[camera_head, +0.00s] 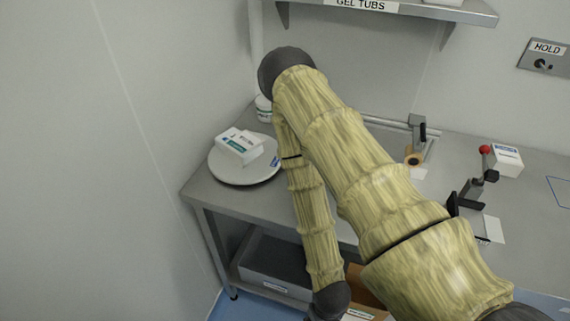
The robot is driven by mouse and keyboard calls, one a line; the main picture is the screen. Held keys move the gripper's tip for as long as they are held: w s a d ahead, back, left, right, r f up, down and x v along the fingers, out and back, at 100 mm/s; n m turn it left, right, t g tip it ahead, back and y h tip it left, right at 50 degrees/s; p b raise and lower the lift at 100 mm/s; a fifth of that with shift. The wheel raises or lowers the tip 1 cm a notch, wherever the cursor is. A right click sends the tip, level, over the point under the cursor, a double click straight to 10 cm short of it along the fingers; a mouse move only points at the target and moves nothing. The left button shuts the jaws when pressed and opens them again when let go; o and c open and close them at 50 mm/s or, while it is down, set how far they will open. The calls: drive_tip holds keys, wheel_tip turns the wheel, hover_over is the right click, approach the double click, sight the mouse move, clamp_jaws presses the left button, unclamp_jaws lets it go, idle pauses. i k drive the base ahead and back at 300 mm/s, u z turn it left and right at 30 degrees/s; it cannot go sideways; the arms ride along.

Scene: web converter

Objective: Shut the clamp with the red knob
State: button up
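The clamp with the red knob (485,150) stands on the grey metal bench at the right. Its dark lever rises from a black base (470,193), with the red knob at the raised end. A second clamp (416,135) with a tan round part stands farther back and to the left. My arm crosses the middle of the view, folded at a dark joint near the wall. My gripper is not in view, so I cannot see what it does.
A round white plate (228,174) with white boxes (240,146) sits at the bench's left end, near a white tub (263,108). A white box (507,160) stands beside the red knob. A shelf (455,12) overhangs the back. A grey bin (275,262) is below.

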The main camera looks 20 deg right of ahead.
sight(493, 176)
drive_tip(key=z, duration=1.35)
drive_tip(key=k, duration=0.15)
drive_tip(key=z, duration=0.45)
